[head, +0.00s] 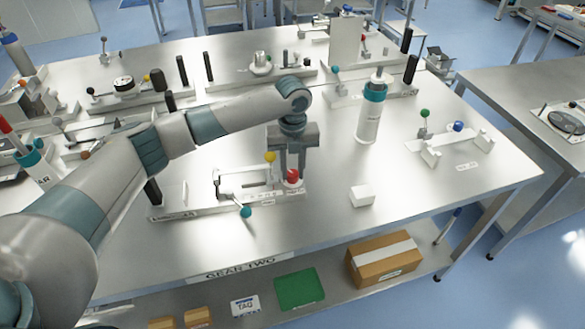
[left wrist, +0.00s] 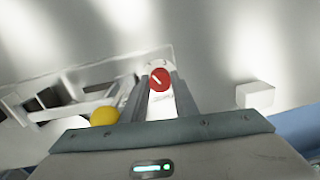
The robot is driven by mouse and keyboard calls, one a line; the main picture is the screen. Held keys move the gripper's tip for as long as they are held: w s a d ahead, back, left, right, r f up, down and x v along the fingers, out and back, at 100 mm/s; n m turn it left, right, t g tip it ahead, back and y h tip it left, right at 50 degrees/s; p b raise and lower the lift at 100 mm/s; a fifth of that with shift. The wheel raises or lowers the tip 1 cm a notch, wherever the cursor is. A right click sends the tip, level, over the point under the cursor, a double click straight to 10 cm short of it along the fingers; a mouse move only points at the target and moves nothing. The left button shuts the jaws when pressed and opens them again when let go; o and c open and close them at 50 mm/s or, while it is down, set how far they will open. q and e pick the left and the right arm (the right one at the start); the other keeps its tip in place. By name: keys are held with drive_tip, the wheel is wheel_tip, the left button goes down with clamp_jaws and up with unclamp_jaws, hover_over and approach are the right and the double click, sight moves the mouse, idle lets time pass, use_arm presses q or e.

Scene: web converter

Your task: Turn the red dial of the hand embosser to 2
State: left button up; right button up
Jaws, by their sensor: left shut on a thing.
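The hand embosser (head: 205,207) is a pale device on a long base near the front of the steel table, with a yellow knob (head: 270,157) and a teal knob (head: 246,211). Its red dial (head: 292,177) stands at the right end of the base. My left gripper (head: 291,177) points down over it, shut on the dial with one finger on each side. In the left wrist view the red dial (left wrist: 160,79) sits between the fingertips and shows a white pointer line slanting to upper left. The scale marks beside it are too small to read surely. My right gripper is not in view.
A small white block (head: 362,196) lies to the right of the embosser. A white bottle with a teal collar (head: 369,118) stands behind it. Other devices with knobs and black posts fill the back and left. The front right of the table is clear.

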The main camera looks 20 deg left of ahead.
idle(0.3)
use_arm(q)
drive_tip(key=o, duration=1.1)
drive_tip(key=shift+c, duration=0.2)
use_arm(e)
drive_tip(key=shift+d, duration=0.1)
use_arm(q)
drive_tip(key=shift+r, duration=0.1)
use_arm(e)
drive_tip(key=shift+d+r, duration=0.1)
use_arm(q)
drive_tip(key=shift+r, duration=0.1)
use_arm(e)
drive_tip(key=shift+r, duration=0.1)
